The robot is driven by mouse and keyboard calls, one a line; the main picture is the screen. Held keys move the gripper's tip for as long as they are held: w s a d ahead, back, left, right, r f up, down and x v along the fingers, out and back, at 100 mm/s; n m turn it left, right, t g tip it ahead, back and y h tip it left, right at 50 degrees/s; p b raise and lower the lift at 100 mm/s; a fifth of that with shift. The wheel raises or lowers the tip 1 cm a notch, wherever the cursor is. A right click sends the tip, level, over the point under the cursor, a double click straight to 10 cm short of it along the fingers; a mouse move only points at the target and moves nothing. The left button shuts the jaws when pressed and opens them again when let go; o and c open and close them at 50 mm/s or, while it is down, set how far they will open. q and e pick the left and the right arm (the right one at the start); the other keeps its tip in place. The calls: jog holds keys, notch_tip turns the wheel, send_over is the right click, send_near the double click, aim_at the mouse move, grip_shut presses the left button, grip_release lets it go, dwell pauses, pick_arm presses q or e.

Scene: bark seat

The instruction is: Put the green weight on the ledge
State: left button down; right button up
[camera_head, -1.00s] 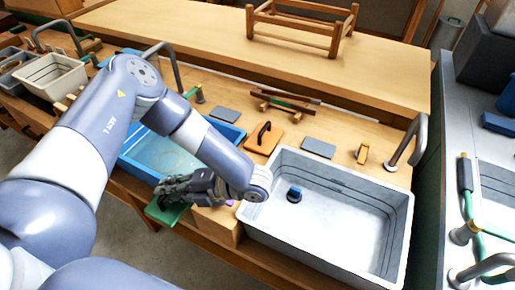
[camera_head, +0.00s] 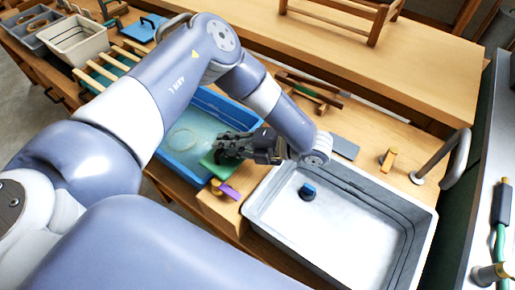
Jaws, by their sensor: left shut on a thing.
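My left gripper (camera_head: 226,148) is shut on the green weight (camera_head: 217,166), a flat green block. It holds the weight over the right end of the blue water basin (camera_head: 186,165), beside a wooden block. The gripper's dark fingers hide part of the weight. A long raised wooden ledge (camera_head: 430,90) runs along the back of the workbench, well beyond the gripper. My right gripper is not in view.
A white-grey sink tub (camera_head: 340,215) with a blue-topped dark piece (camera_head: 307,191) in it stands right of the gripper. A purple piece (camera_head: 229,192) lies on the wooden block. A wooden frame (camera_head: 345,18) stands on the ledge; the ledge's right part is clear.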

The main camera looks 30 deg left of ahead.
pick_arm(q)
jog(key=w+d, duration=0.2)
jog(key=d, duration=0.1)
jog(key=w+d, duration=0.1)
jog(key=shift+w+d+f, duration=0.2)
jog(key=shift+d+f, duration=0.05)
jog(key=shift+d, duration=0.1)
jog(key=shift+w+d, duration=0.3)
jog(key=shift+d, duration=0.05)
jog(key=shift+w+d+f, duration=0.1)
jog(key=shift+w+d, duration=0.2)
jog(key=shift+d, duration=0.15)
notch_tip(320, 180, down, 3)
jog(key=shift+s+r, duration=0.1)
jog(key=shift+r, duration=0.1)
jog(key=shift+a+f, duration=0.1)
jog(key=shift+f, duration=0.3)
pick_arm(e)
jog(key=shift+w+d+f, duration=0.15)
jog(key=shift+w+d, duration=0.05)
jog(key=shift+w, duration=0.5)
